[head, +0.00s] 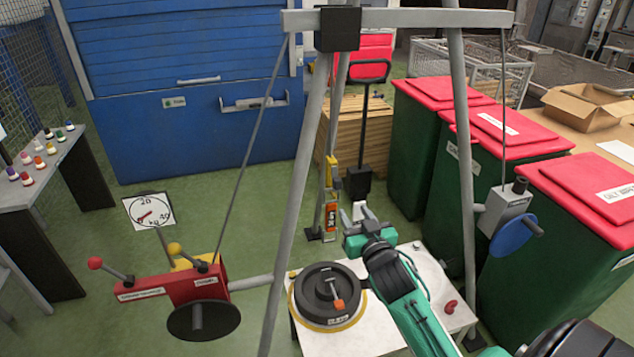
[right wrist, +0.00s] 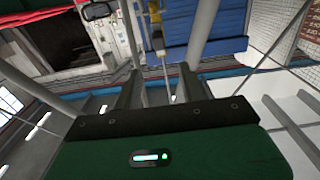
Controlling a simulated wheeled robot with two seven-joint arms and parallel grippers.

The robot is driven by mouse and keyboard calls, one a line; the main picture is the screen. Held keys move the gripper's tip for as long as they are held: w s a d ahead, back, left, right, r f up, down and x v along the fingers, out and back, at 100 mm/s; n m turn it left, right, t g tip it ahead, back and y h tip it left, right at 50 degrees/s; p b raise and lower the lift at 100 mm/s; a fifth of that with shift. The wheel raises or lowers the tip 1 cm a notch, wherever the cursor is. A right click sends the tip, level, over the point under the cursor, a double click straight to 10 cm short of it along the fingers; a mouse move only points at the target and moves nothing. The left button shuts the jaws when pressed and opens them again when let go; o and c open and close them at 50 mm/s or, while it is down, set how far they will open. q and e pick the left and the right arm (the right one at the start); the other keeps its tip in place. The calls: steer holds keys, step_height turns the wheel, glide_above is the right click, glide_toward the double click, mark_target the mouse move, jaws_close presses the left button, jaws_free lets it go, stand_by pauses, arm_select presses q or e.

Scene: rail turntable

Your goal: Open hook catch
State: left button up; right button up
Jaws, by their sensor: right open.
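A slim upright piece (head: 332,185) with a yellow top and an orange label (head: 331,218) stands beside the frame leg, just left of my right gripper (head: 362,211); it may carry the hook catch, but the catch is too small to make out. My right gripper is open, above the back edge of the white table, with a visible gap to the slim piece. In the right wrist view, the fingers (right wrist: 160,92) are apart with nothing between them. A yellow part (right wrist: 157,38) shows beyond them. My left gripper is not in view.
A grey tripod frame (head: 287,215) straddles the white table (head: 402,292). On the table are a dark turntable (head: 318,283) with an orange-tipped handle and a red knob (head: 450,306). A red winch (head: 150,287) stands left. Green bins (head: 408,150) crowd the right.

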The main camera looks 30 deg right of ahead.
mark_target(339, 185)
steer(key=p+x, duration=0.3)
steer(key=x, duration=0.9)
steer(key=shift+d+r, duration=0.15)
steer(key=shift+p+x, duration=0.35)
steer(key=shift+x, duration=0.45)
jaws_close()
